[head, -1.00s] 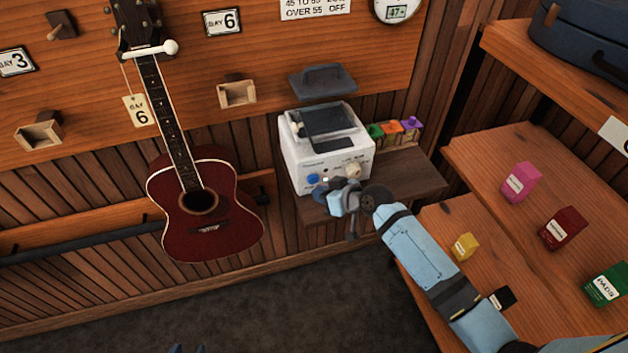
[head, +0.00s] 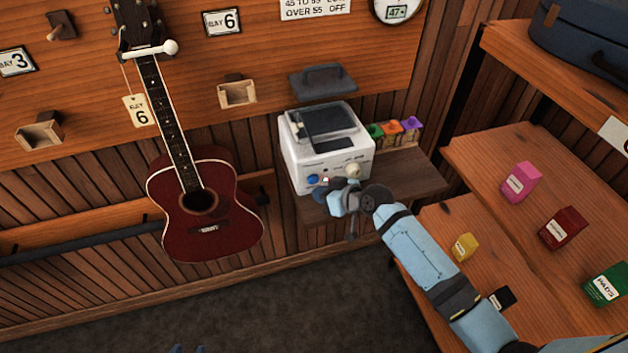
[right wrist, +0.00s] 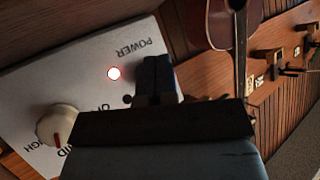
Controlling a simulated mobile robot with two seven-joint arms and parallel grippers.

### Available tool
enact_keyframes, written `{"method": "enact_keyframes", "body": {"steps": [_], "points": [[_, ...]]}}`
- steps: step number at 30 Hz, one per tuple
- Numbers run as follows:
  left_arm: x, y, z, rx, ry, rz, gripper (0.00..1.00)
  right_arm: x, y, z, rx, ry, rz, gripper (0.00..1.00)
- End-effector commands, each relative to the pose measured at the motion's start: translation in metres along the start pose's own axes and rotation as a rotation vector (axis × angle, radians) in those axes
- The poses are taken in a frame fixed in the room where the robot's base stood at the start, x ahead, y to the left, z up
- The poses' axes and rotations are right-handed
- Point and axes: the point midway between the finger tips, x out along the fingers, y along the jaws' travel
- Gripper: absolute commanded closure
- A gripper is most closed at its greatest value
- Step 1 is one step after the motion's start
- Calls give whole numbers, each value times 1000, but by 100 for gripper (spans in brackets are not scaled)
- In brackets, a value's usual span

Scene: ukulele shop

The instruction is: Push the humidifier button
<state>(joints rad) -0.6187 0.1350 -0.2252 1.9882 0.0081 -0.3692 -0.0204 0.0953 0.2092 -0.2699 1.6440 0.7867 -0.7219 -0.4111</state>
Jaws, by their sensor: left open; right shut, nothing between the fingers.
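The humidifier (head: 325,150) is a white box with a dark top window, standing on a small wooden shelf by the wall. Its front has a round blue button (head: 313,180) at lower left and a cream knob (head: 353,170) at right. My right gripper (head: 322,194) is shut and empty, just in front of the lower front panel. In the right wrist view its fingertips (right wrist: 157,66) are beside the POWER lettering and a lit white light with a red rim (right wrist: 114,73). The blue button is hidden there; contact cannot be told. My left gripper (head: 188,349) barely shows at the bottom edge, tips apart.
A dark red ukulele (head: 205,215) hangs left of the humidifier. Wooden shelves (head: 490,160) with several small packets are at the right, close to my right arm. The carpet is clear.

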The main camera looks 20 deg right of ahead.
Motion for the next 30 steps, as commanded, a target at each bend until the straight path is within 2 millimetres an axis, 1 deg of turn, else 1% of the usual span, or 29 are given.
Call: {"method": "enact_keyframes", "body": {"steps": [13, 21, 30], "points": [[0, 0, 0, 0, 0, 0, 57, 0, 0, 0, 0, 0, 0, 100], [2, 0, 2, 0, 0, 0, 57, 6, 5, -4, 0, 0, 1, 100], [1, 0, 2, 0, 1, 1, 57, 6, 5, -5, 0, 0, 0, 100]]}}
